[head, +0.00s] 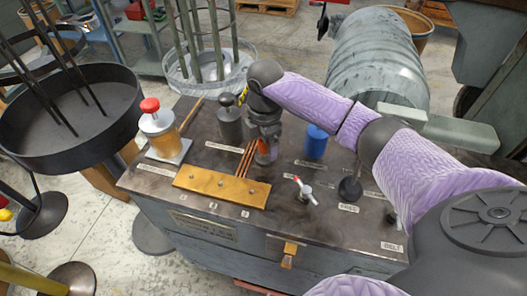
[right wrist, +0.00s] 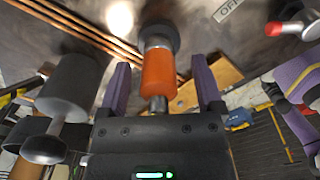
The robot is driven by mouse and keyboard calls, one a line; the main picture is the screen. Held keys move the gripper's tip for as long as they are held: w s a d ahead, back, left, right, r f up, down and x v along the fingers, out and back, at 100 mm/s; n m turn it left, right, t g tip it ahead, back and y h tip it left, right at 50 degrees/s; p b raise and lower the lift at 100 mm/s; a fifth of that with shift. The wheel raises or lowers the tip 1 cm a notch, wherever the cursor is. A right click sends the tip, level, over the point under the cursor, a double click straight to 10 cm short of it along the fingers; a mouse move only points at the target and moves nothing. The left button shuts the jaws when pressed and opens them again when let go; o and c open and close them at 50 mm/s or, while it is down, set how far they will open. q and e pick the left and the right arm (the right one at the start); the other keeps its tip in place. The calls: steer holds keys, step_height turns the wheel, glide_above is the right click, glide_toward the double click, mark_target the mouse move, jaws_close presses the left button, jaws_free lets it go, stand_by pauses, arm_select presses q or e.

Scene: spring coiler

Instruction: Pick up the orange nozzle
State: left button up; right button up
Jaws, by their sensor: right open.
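The orange nozzle (right wrist: 158,76) shows in the right wrist view as an orange cylinder with metal parts and a dark round base. It stands between the two purple fingers of my right gripper (right wrist: 162,68), with a gap on each side. The gripper is open around it. In the head view the right gripper (head: 266,142) points down at the machine top, and a bit of the orange nozzle (head: 264,155) shows below it. The gripper hides most of the nozzle there. My left gripper is in neither view.
A red-capped dispenser (head: 160,132) stands at left.

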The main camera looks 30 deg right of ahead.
steer(key=shift+f, duration=0.7)
steer(key=shift+r, duration=0.15)
steer(key=shift+c, duration=0.3)
jaws_close()
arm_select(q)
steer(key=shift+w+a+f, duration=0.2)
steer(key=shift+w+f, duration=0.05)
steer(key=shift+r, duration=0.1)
arm_select(e)
steer(key=shift+r, duration=0.15)
step_height(320, 180, up, 9)
steer(key=p, duration=0.4)
steer(key=shift+r, duration=0.2)
step_height(320, 180, up, 3)
steer(key=p, duration=0.3)
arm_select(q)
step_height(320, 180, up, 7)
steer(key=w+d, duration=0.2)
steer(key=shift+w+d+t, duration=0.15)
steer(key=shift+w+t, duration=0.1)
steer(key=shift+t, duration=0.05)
arm_select(e)
steer(key=shift+f, duration=0.15)
